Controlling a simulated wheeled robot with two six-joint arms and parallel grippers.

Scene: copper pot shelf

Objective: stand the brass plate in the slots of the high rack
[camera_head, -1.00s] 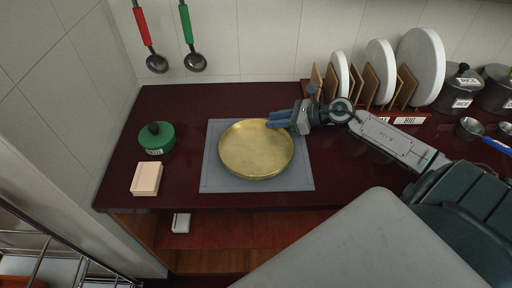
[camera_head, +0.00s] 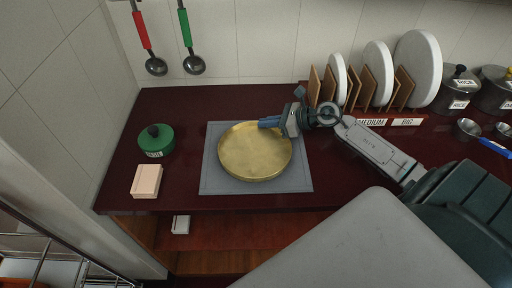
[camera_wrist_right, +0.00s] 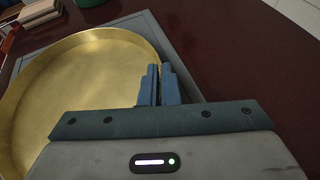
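The brass plate (camera_head: 254,152) is round and shallow with a raised rim, and lies flat on a grey mat (camera_head: 300,180). My right gripper (camera_head: 264,123) is at the plate's upper right edge. In the right wrist view its two fingers (camera_wrist_right: 158,85) are close together, with the rim of the plate (camera_wrist_right: 75,85) running in between them; the gripped part is hidden. The high rack, with wooden dividers (camera_head: 369,86), stands at the back right and holds white plates (camera_head: 379,75). My left gripper is not in view.
A green lidded pot (camera_head: 156,141) and a pale block (camera_head: 146,181) stand left of the mat. Two ladles (camera_head: 194,65) hang on the wall. Grey pots (camera_head: 457,88) and measuring cups (camera_head: 468,127) are at the right. Labels MEDIUM and BIG mark the rack's front.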

